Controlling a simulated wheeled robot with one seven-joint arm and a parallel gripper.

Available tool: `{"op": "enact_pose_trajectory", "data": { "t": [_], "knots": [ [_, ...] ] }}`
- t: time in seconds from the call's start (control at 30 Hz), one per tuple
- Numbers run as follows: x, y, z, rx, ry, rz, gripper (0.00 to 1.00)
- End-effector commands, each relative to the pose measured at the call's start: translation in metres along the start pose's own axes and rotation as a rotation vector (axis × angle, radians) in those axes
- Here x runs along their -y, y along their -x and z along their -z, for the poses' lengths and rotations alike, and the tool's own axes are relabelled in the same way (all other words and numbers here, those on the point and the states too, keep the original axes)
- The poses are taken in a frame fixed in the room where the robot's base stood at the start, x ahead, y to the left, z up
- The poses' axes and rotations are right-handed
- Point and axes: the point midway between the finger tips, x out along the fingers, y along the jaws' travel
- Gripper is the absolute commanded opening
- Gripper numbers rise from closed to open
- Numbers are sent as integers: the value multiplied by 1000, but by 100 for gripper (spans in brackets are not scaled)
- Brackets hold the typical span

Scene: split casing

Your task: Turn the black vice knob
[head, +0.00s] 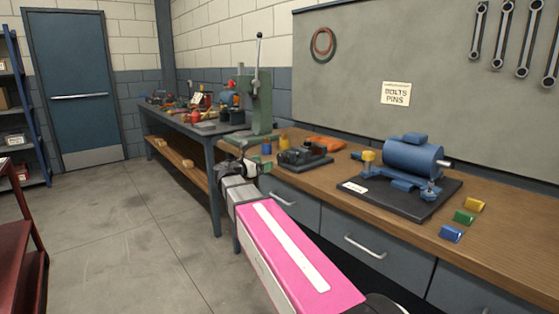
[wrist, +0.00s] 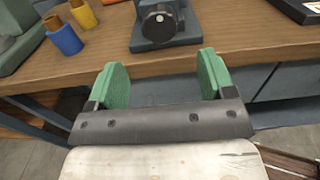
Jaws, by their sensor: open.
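The black vice knob (wrist: 160,23) is a round dark disc facing me on the front of the small dark vice (wrist: 187,30) in the wrist view. The vice also shows in the head view (head: 305,156), on the wooden bench to the right of the green press. My gripper (wrist: 163,78) is open, with its two green-padded fingers spread apart and nothing between them. The knob lies ahead of the fingers, roughly centred between them, and is not touched. In the head view my pink arm reaches toward the bench's front edge and the fingers are hard to make out.
Blue (wrist: 64,35) and yellow (wrist: 83,13) cups stand left of the vice. The green press (head: 255,105) stands behind them. A blue motor (head: 413,157) on a black plate stands to the right, with small coloured blocks (head: 464,217) beyond. Drawers (head: 350,240) line the bench front.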

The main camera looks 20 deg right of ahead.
Motion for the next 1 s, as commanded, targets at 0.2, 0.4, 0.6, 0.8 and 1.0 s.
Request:
{"op": "enact_pose_trajectory", "data": {
  "t": [0.2, 0.4, 0.6, 0.8, 1.0],
  "knots": [
    [-1, -38, 1, -2, -2, 3, 76],
    [0, -72, 1, -3, -3, 2, 76],
    [0, -91, 1, -3, -3, 0, 76],
    [0, -97, 1, -3, -4, 0, 76],
    [0, -97, 1, -3, -4, 0, 73]
  ]
}}
